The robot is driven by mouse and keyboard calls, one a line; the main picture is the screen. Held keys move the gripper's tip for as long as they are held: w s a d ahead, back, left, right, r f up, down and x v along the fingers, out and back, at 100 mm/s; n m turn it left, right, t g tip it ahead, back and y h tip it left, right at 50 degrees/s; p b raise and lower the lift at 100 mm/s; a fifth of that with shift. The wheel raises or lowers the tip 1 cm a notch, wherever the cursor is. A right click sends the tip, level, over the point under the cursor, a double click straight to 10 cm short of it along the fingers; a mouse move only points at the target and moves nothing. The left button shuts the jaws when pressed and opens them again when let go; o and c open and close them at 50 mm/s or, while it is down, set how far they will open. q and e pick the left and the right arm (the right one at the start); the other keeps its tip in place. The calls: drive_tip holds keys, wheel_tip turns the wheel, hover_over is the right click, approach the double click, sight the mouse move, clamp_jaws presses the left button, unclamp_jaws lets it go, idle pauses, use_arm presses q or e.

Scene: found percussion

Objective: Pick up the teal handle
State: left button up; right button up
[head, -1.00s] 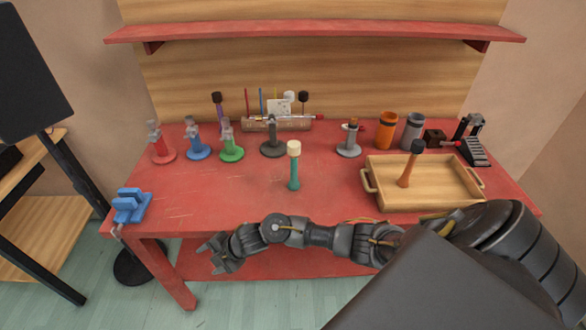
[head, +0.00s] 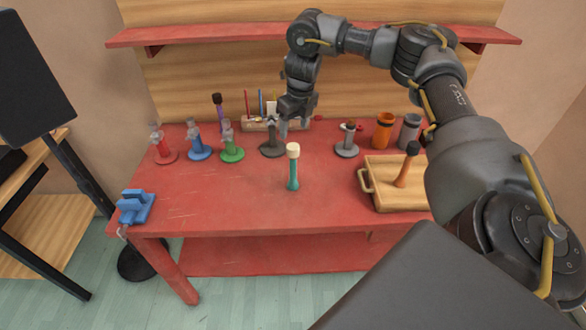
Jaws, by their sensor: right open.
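The teal handle (head: 293,177) stands upright on the red table, with a cream head (head: 293,150) on its top. My right gripper (head: 292,130) is open and points down above and behind the teal handle, near the dark grey stand. The fingers look apart from the handle, and nothing shows between them. My left gripper is not in view.
The red table (head: 220,202) is clear around the handle. Red (head: 163,150), blue (head: 198,147) and green (head: 230,147) stands are left, a grey stand (head: 347,143) right. A wooden tray (head: 385,200) holds an orange-handled mallet (head: 405,168). A red shelf (head: 200,36) is above.

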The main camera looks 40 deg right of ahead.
sight(293, 146)
drive_tip(key=f, duration=0.3)
drive_tip(key=d+f, duration=0.1)
drive_tip(key=f, duration=0.1)
drive_tip(key=shift+w, duration=0.3)
drive_tip(key=shift+a+f+p, duration=0.1)
drive_tip(key=shift+f+p, duration=0.05)
drive_tip(key=shift+p, duration=0.15)
drive_tip(key=f+p, duration=0.1)
drive_tip(key=f, duration=0.1)
drive_tip(key=w+f+p, duration=0.1)
drive_tip(key=shift+f, duration=0.35)
drive_tip(key=shift+w+f, duration=0.1)
drive_tip(key=shift+f, duration=0.4)
clamp_jaws()
drive_tip(key=shift+r, duration=0.1)
